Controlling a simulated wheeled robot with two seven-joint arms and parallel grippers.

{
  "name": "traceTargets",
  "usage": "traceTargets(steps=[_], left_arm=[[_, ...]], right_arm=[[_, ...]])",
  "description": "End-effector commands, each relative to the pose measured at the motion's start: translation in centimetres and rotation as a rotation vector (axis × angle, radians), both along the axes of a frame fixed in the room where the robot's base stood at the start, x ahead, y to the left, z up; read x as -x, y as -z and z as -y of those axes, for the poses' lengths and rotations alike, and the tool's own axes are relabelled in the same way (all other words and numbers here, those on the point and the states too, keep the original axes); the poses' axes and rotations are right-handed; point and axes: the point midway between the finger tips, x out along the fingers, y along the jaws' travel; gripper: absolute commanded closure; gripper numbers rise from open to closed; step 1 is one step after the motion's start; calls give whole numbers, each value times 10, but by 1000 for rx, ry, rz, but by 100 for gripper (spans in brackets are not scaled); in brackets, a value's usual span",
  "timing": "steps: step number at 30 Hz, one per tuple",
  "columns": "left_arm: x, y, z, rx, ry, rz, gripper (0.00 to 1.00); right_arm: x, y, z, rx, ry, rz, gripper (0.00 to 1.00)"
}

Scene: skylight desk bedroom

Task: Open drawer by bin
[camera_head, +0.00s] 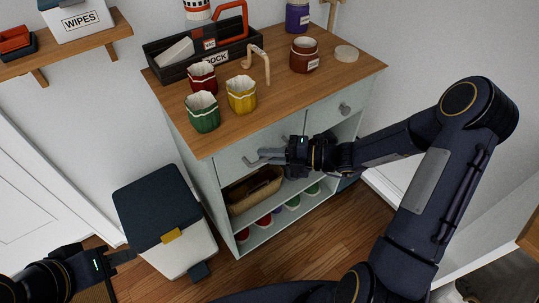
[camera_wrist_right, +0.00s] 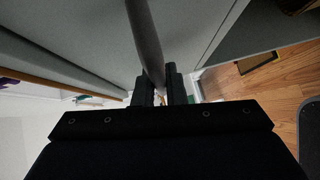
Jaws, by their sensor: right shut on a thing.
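The pale cabinet (camera_head: 183,127) with a wooden top has two drawers side by side above open shelves. The left drawer (camera_head: 232,164) is on the side near the bin (camera_head: 190,255) and looks flush with the cabinet front. Its grey bar handle (camera_head: 268,156) points out toward my right gripper (camera_head: 288,156), which is shut on it. In the right wrist view the handle (camera_wrist_right: 146,40) runs down between the two fingers (camera_wrist_right: 162,88). The bin has a dark lid and a yellow tab. My left gripper (camera_head: 122,257) is beside the bin, and its finger opening is unclear.
On the cabinet top stand green (camera_head: 203,113), yellow (camera_head: 241,96) and red (camera_head: 202,78) cups, a brown jar (camera_head: 304,56) and a dark toolbox (camera_head: 166,69). A basket (camera_head: 257,190) sits on the shelf below the drawer. Wooden floor (camera_head: 285,240) lies clear in front.

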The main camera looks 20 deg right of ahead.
Motion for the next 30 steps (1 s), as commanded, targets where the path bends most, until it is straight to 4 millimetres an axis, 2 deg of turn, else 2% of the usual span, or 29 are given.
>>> traceTargets(steps=[8, 14, 21, 30], left_arm=[[0, -4, 0, 0, 0, 0, 64], [0, -19, 0, 0, 0, 0, 64], [0, -45, 0, 0, 0, 0, 64], [0, -66, 0, 0, 0, 0, 64]], right_arm=[[6, -1, 2, 0, 0, -2, 100], [32, -3, 12, 0, 0, -7, 100], [88, -5, 32, -2, 3, -9, 100], [162, -3, 58, -2, 4, -6, 100]])
